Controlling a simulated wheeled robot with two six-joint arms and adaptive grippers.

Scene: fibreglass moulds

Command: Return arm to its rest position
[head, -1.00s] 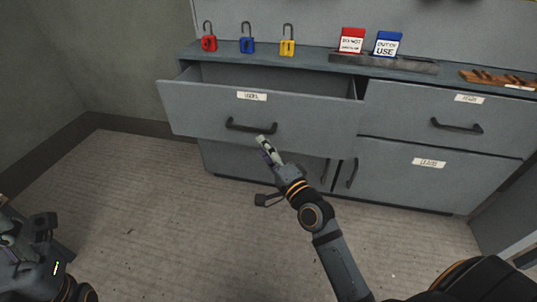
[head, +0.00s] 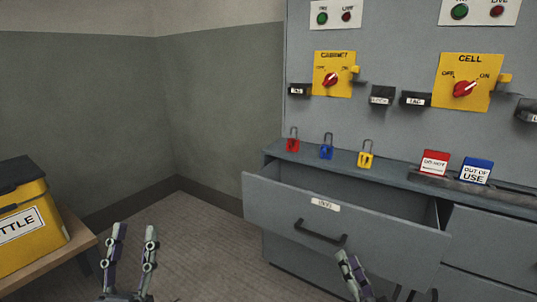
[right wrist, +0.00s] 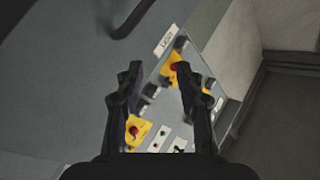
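My right gripper (head: 349,268) shows at the bottom of the head view, in front of the open drawer (head: 290,213) and below its dark handle (head: 320,231). Its fingers look side-on there. In the right wrist view its two fingers (right wrist: 163,82) stand apart with nothing between them. My left gripper (head: 133,238) points up at the lower left of the head view, with its fingers apart and empty. Most of both arms is out of the picture.
Red (head: 292,145), blue (head: 327,152) and yellow (head: 366,160) padlocks stand on the cabinet ledge, with two tag holders to their right. A yellow box (head: 28,222) sits on a bench at left. Floor shows between bench and cabinet.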

